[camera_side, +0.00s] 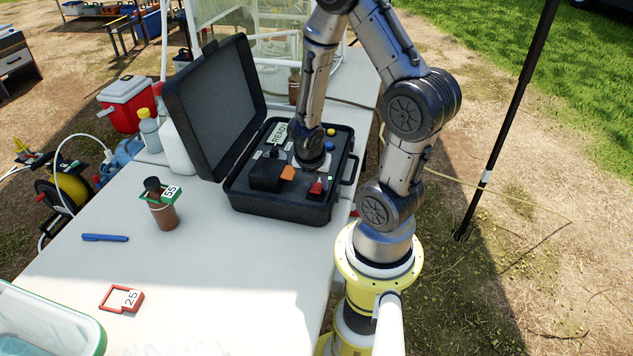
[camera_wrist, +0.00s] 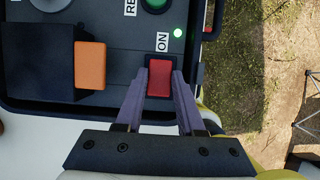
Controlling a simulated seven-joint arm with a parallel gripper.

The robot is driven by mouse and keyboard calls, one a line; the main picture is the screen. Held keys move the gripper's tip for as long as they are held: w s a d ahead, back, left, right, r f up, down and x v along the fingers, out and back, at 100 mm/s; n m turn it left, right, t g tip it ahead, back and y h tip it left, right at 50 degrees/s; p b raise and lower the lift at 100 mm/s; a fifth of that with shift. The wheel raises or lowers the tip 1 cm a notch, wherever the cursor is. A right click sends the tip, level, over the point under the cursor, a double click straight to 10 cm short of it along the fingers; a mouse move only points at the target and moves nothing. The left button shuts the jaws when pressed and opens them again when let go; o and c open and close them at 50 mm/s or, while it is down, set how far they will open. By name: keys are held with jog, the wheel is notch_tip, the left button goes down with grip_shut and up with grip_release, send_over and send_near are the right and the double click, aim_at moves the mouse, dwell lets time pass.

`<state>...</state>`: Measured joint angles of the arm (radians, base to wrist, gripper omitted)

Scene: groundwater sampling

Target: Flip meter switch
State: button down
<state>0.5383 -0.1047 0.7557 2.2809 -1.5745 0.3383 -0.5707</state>
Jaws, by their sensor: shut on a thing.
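The meter is an open black case (camera_side: 282,212) on the white table, its lid (camera_side: 213,105) raised on the left. Its red switch (camera_side: 316,188) is at the front right of the panel. In the wrist view the red switch (camera_wrist: 160,78) lies below an "ON" label (camera_wrist: 162,42), with a lit green light (camera_wrist: 178,32) beside the label. My gripper (camera_wrist: 161,84) is shut on the switch, one purple-grey finger along each side. Part of the switch's lower end is hidden between the fingers. In the side view my wrist covers part of the panel.
A black block with an orange part (camera_wrist: 91,65) stands left of the switch. A brown bottle tagged 55 (camera_side: 164,212), a blue pen (camera_side: 105,238) and a red 25 tag (camera_side: 121,298) are on the table. The table's front middle is clear.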

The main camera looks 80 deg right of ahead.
jog(key=shift+a+f+h, duration=0.1)
jog(key=shift+a+h, duration=0.3)
jog(key=shift+h, duration=0.7)
jog(key=shift+a+f+h, duration=0.1)
jog(key=shift+a+h, duration=0.05)
jog(key=shift+h, duration=0.95)
jog(key=c, duration=0.8)
grip_release()
jog(key=shift+a, duration=0.1)
